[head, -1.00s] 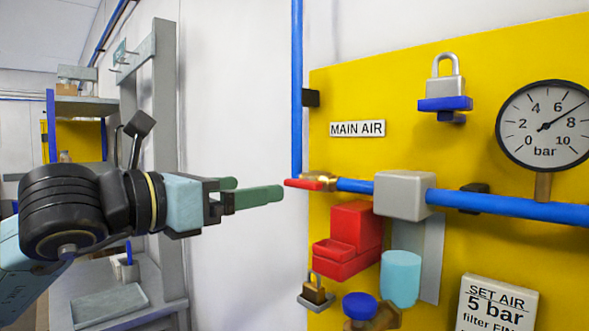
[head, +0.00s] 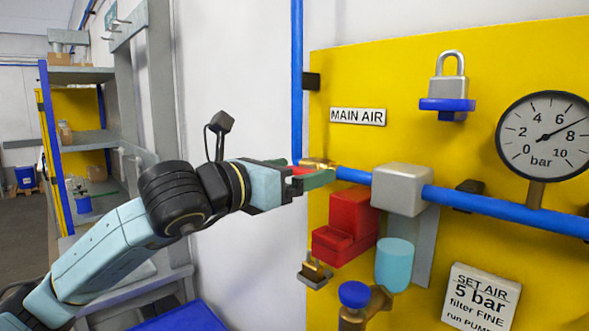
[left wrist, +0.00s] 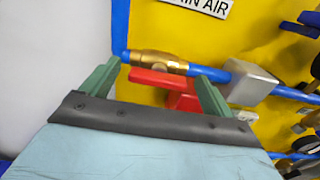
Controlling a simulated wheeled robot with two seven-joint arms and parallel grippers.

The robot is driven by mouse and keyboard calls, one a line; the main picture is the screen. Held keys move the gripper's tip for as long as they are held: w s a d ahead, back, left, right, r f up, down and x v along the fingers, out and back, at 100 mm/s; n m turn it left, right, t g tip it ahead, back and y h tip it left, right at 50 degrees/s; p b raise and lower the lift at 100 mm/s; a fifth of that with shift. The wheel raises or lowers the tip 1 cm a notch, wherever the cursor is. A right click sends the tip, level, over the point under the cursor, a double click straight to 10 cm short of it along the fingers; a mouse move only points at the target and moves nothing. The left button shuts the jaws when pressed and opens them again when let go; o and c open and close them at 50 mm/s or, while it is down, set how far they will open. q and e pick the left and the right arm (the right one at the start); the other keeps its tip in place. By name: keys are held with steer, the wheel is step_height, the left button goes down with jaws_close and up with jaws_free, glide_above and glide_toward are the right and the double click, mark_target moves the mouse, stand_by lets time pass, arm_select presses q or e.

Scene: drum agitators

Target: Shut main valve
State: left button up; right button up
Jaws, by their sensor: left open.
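The main valve is a brass body (head: 318,163) on the blue pipe below the MAIN AIR label (head: 358,117), with a red lever (head: 300,171). In the left wrist view the brass body (left wrist: 158,61) and the red lever (left wrist: 160,79) show between the green fingers. My left gripper (head: 305,178) is open at the valve, with a finger on either side of the lever. In the left wrist view its fingers (left wrist: 155,88) stand wide apart. I cannot tell whether either finger touches the lever. My right gripper is not in view.
On the yellow panel (head: 420,75) are a red box (head: 350,220), a grey block (head: 402,190), a gauge (head: 545,136), a grey padlock (head: 447,88) and a brass padlock (head: 315,270). A shelf (head: 85,135) stands at the left. White wall lies left of the panel.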

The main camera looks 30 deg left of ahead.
arm_select(q)
steer(key=c, duration=1)
steer(key=shift+f+m+b, duration=0.15)
steer(key=shift+m+b, duration=0.55)
steer(key=shift+b, duration=0.25)
steer(key=m+b, duration=0.5)
steer(key=shift+d, duration=0.15)
steer(key=m+b, duration=0.3)
steer(key=m, duration=0.2)
steer(key=shift+f, duration=0.1)
steer(key=m+b, duration=0.1)
steer(key=m, duration=0.2)
steer(key=shift+m+b, duration=0.3)
steer(key=shift+m, duration=0.1)
steer(key=shift+d+m+b, duration=0.1)
steer(key=shift+m+b, duration=0.25)
steer(key=shift+m, duration=1.05)
steer(key=o, duration=1)
